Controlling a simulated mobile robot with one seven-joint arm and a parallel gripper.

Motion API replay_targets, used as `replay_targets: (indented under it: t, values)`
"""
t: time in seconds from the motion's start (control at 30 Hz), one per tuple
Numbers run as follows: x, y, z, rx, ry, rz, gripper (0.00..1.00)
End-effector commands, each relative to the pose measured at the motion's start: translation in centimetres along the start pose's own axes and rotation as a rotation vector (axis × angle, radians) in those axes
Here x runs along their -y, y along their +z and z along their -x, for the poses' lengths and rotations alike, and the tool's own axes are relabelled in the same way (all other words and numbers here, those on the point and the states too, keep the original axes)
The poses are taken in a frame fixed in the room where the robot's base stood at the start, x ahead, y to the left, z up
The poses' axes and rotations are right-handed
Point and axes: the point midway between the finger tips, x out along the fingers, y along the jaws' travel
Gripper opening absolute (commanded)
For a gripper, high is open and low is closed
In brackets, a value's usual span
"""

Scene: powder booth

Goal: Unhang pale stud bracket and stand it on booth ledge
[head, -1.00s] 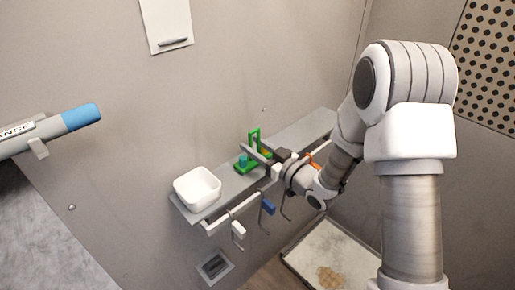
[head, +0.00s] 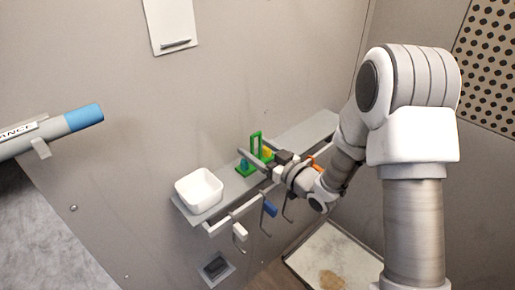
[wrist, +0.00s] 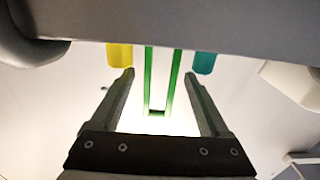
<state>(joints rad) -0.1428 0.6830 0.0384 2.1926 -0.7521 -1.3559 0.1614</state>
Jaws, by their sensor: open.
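A pale, whitish bracket piece (head: 239,232) hangs on a hook under the rail at the left, below the booth ledge (head: 305,133). My gripper (head: 262,156) is over the ledge, apart from that piece and to its upper right. A green upright frame (head: 256,143) stands on the ledge with a teal stud (head: 244,165) and a yellow stud (head: 267,153) beside it. In the wrist view my gripper (wrist: 160,74) is open and empty. The green frame (wrist: 149,80) shows between its fingers, the yellow stud (wrist: 119,55) at left, the teal stud (wrist: 204,62) at right.
A white square bowl (head: 199,190) stands on the ledge's left end. A blue piece (head: 270,209) and an orange piece (head: 314,163) are along the rail (head: 232,217). The ledge's right end looks clear. A pale floor tray (head: 345,262) lies below.

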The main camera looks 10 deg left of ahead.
Motion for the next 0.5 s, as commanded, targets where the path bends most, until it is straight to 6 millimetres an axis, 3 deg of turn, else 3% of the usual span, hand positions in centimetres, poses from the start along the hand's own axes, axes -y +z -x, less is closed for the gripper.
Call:
replay_targets:
  t: [0.23,0.5]
  values:
    - [-0.2,0.0,2.0,0.001,0.004,0.0,0.79]
    - [-0.2,0.0,8.4,0.001,0.007,-0.001,0.79]
